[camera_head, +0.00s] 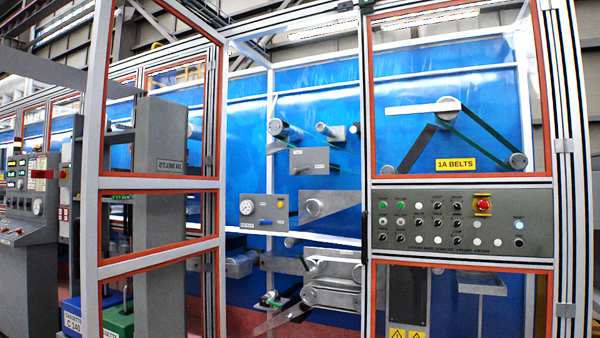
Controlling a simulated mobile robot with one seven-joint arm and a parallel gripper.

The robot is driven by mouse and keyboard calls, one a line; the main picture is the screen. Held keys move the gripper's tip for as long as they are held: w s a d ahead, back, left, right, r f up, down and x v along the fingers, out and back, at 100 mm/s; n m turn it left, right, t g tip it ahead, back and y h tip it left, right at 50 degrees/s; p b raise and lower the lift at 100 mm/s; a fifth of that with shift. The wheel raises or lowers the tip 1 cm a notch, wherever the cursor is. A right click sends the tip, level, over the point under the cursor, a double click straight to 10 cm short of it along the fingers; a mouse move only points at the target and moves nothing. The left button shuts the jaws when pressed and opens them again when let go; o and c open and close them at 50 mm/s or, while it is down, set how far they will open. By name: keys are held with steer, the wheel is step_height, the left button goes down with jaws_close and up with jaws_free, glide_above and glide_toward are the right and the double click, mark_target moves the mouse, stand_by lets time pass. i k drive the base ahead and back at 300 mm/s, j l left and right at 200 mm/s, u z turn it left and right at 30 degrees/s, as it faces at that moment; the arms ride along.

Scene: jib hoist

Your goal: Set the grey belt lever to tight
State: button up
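My gripper is not in view.
An orange-trimmed glazed door (158,187) stands open at left, partly covering the bay. A control panel (462,222) with a red stop button crosses the right door. A gauge plate (263,207) and rollers sit inside the bay. A console (28,205) stands far left.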

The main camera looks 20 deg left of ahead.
mark_target(294, 170)
steer(key=i+j, duration=0.3)
steer(key=i, duration=0.2)
steer(key=i+j, duration=0.35)
steer(key=i, duration=0.15)
steer(key=i+j, duration=0.3)
steer(key=i, duration=0.15)
steer(key=i+j, duration=0.3)
steer(key=i, duration=0.2)
steer(key=i+j, duration=0.35)
steer(key=i, duration=0.15)
steer(key=i+j, duration=0.3)
steer(key=i, duration=0.2)
steer(key=j+u, duration=0.05)
